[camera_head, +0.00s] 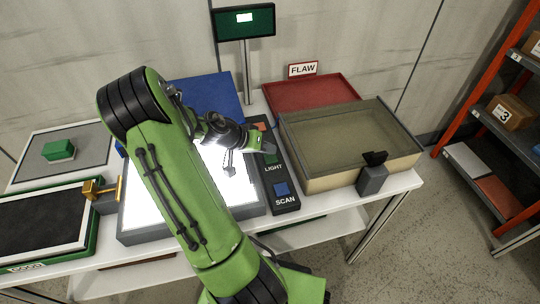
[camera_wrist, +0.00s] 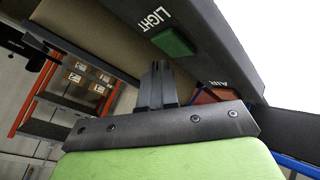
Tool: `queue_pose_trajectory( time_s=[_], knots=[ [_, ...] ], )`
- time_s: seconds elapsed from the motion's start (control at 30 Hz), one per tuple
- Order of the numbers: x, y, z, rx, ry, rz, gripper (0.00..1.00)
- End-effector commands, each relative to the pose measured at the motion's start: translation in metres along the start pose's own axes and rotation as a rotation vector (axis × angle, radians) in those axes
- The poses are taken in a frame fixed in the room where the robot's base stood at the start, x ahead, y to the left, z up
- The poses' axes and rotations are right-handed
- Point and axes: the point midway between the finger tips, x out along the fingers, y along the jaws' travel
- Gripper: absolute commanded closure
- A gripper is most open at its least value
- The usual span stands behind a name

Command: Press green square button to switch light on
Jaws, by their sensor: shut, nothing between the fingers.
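The green square button (camera_wrist: 172,42) sits on the dark control strip beside the word LIGHT, in the wrist view. In the head view the green button (camera_head: 270,159) shows just below my gripper (camera_head: 266,147), partly covered by it. My gripper's fingers (camera_wrist: 157,68) are shut and empty, with their tips close to the green button. A small gap shows between them in the wrist picture; whether they touch cannot be told. The light panel (camera_head: 145,222) left of the strip glows bright white, partly hidden behind my arm.
The control strip also carries a blue SCAN button (camera_head: 282,189) and a red button (camera_head: 261,127). A clear-walled bin (camera_head: 400,160) stands close on the right, with a red FLAW tray (camera_head: 310,92) behind it. A screen on a post (camera_head: 244,22) rises behind.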

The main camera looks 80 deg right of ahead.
Motion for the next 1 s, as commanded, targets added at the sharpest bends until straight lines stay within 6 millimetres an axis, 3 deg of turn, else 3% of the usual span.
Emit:
queue_pose_trajectory(
  time_s=[0.6,1.0],
  knots=[
    [-0.043,0.031,-0.031,0.0,0.001,-0.001,1.0],
    [-0.042,0.03,-0.03,-0.001,0.0,0.0,1.0]
  ],
)
